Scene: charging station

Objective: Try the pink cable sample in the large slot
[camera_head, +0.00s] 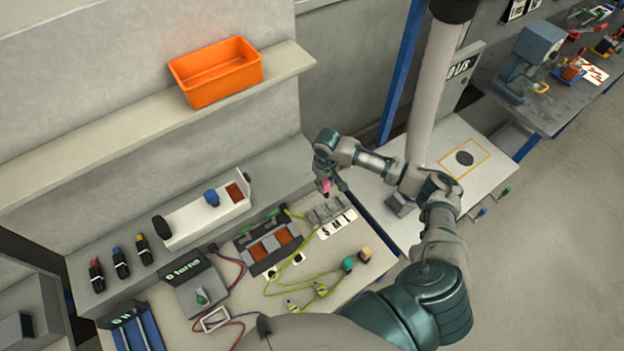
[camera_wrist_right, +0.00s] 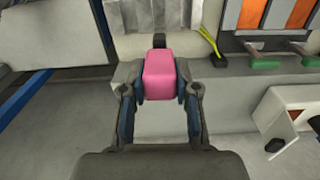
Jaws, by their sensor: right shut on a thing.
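The pink cable sample (camera_wrist_right: 159,75) is a rounded pink block, held between the two fingers of my right gripper (camera_wrist_right: 160,95). In the head view the pink sample (camera_head: 326,186) shows small below my right gripper (camera_head: 330,184). It is over or just behind the grey slot block (camera_head: 326,211), which has a white label reading S M L (camera_head: 338,224) in front. In the wrist view a dark piece shows just beyond the sample. Whether the sample touches a slot cannot be told. My left gripper is not in view.
A device with orange panels (camera_head: 270,246) stands left of the slot block, with yellow-green cables (camera_head: 305,283) in front. A teal plug (camera_head: 348,264) and a tan plug (camera_head: 365,254) lie nearby. An orange bin (camera_head: 216,75) sits on the shelf above.

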